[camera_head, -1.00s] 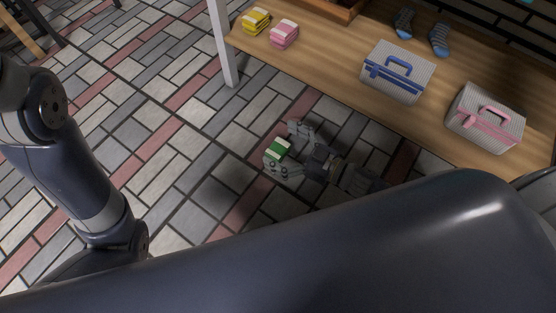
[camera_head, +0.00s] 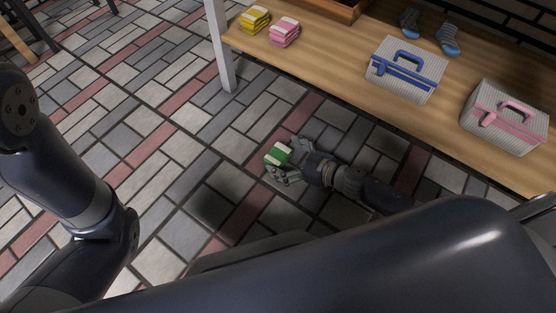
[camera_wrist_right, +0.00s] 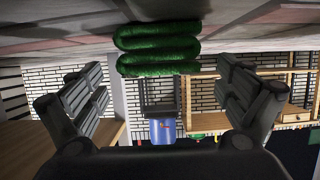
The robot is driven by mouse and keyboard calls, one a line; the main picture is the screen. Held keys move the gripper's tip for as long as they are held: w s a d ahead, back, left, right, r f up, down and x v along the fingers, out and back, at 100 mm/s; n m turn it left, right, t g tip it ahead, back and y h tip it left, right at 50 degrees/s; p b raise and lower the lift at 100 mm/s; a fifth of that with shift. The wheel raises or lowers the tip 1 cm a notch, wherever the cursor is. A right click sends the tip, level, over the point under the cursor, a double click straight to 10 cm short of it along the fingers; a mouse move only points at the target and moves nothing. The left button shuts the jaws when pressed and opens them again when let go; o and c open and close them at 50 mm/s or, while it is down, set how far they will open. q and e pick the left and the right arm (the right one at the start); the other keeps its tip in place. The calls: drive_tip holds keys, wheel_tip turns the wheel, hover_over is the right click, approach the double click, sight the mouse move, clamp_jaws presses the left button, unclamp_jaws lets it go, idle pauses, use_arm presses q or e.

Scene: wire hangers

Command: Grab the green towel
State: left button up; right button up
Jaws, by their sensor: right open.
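The green towel (camera_head: 278,155) is a small folded bundle with a white band, low over the tiled floor in the head view. In the right wrist view it shows as stacked green folds (camera_wrist_right: 158,48) at top centre, ahead of and between the fingers. My right gripper (camera_head: 287,160) is open, its fingers spread to either side of the towel. In the right wrist view the open gripper (camera_wrist_right: 160,90) has a clear gap between each finger and the towel. My left arm is at the left edge of the head view; its gripper is out of frame.
A wooden table (camera_head: 330,50) with a white leg (camera_head: 221,50) stands at upper right. On it are a yellow towel (camera_head: 254,19), a pink towel (camera_head: 284,32), a blue-trimmed basket (camera_head: 406,70), a pink-trimmed basket (camera_head: 504,117) and blue socks (camera_head: 449,39).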

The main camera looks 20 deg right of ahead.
drive_tip(key=shift+b+x, duration=0.6)
drive_tip(key=shift+x, duration=0.8)
drive_tip(key=shift+c, duration=0.3)
drive_tip(key=c, duration=1)
drive_tip(key=shift+c, duration=0.2)
drive_tip(key=shift+r, duration=0.15)
